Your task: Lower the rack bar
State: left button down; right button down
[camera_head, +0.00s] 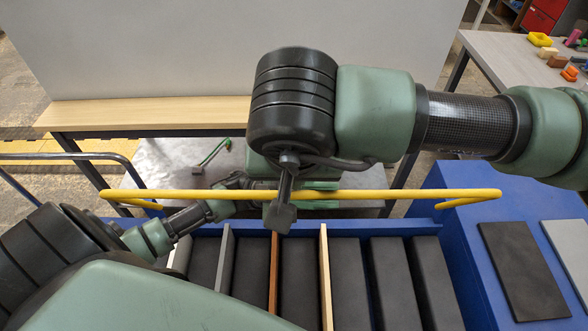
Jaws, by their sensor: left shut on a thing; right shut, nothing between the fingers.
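The yellow rack bar (390,195) runs level across the middle of the head view, above the far edge of the blue rack (405,228). Both its ends bend back toward the rack's sides. My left arm comes in from the lower left. Its gripper (316,190) shows as green parts at the bar, shut on it, with its fingertips mostly hidden. My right arm comes in from the right. Its gripper (283,215) hangs under the dark wrist, shut and empty, in front of the bar in the picture; I cannot tell whether they touch.
The rack holds several dark boards (385,270) between thin grey, brown and pale dividers. A blue stand (460,235) at right carries a dark panel (520,262) and a grey one. Behind is a metal table (165,180) with a green-handled tool (215,152). A grey table (500,50) stands far right.

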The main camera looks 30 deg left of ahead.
pick_arm(q)
jog(key=shift+w+a+r, duration=0.15)
jog(key=shift+w+a, duration=0.1)
jog(key=shift+w, duration=0.15)
jog(key=c, duration=1.4)
grip_release()
jog(key=shift+d, duration=0.1)
jog(key=shift+s, duration=0.1)
